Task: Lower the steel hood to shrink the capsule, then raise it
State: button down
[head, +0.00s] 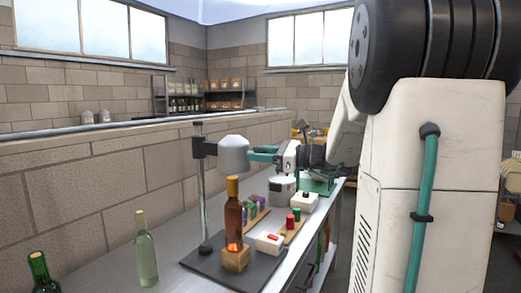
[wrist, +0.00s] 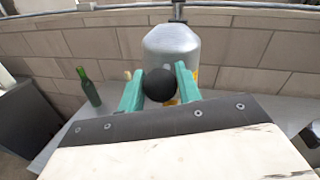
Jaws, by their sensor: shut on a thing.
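The hood's lower rim is just above the capsule top, which still shows. The bottle stands upright on a wooden block (head: 236,258). My gripper (head: 262,153) reaches the hood from the right. In the wrist view its teal fingers are shut on a black ball knob (wrist: 159,85) in front of the grey hood (wrist: 171,45). A little yellow shows behind the right finger.
Small colored capsules (head: 258,205) and another white box (head: 304,202) stand behind. A clear bottle (head: 146,255) and a green bottle (head: 42,272) are at left.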

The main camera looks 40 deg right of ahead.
notch_tip(320, 180, down, 10)
jog(key=shift+s+r, duration=0.1)
jog(key=c, duration=1)
grip_release()
jog(key=shift+v, duration=3.9)
